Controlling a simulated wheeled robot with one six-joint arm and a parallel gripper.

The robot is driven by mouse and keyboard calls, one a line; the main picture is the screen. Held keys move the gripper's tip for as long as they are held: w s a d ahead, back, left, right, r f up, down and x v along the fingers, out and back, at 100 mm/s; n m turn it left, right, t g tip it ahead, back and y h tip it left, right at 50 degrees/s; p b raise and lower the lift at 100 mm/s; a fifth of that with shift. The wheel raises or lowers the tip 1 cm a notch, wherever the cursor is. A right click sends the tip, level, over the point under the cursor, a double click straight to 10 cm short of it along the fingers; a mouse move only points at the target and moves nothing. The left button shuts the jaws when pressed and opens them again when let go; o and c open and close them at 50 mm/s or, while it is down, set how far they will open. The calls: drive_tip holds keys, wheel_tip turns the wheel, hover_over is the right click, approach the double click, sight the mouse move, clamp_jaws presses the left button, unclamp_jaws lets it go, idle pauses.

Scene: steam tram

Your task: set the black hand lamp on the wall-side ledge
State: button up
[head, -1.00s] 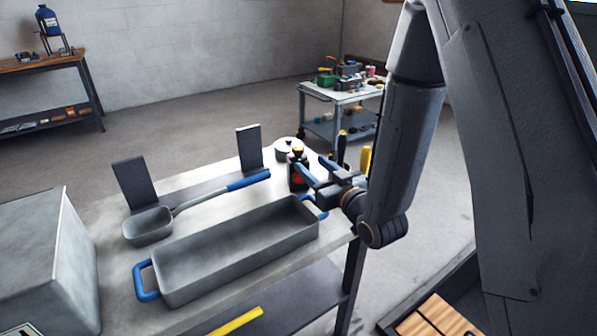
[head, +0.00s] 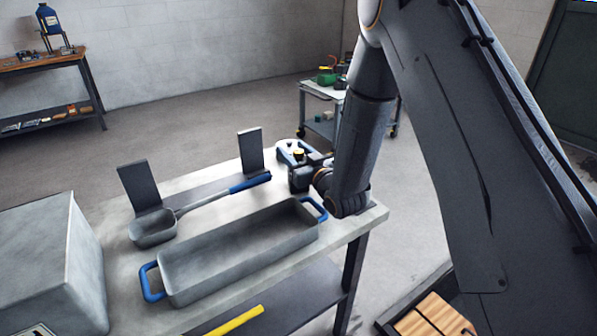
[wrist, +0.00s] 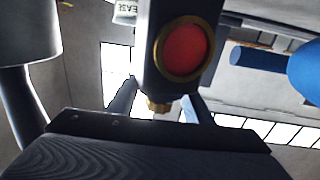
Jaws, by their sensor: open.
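The black hand lamp (head: 299,179) stands at the far right end of the grey table (head: 370,222), partly covered by my gripper (head: 303,157). Its small yellow top shows in the head view. In the wrist view the lamp's black body with a red lens in a brass ring (wrist: 183,52) is close ahead. My gripper (wrist: 158,98) is open, its fingers reaching to either side of the lamp's lower part; contact cannot be told. A dark ledge (head: 205,190) with two upright plates runs along the table's far side; I cannot tell for sure whether it is the wall-side ledge.
A long grey tray with blue handles (head: 168,283) lies along the table's front. A blue-handled ladle (head: 155,228) rests behind it, its handle pointing toward the lamp. A grey box (head: 45,265) is at left. A tool cart (head: 318,92) stands behind, beyond open floor.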

drive_tip(key=shift+w+a, duration=0.2)
drive_tip(key=shift+w, duration=0.15)
clamp_jaws()
idle(1.2)
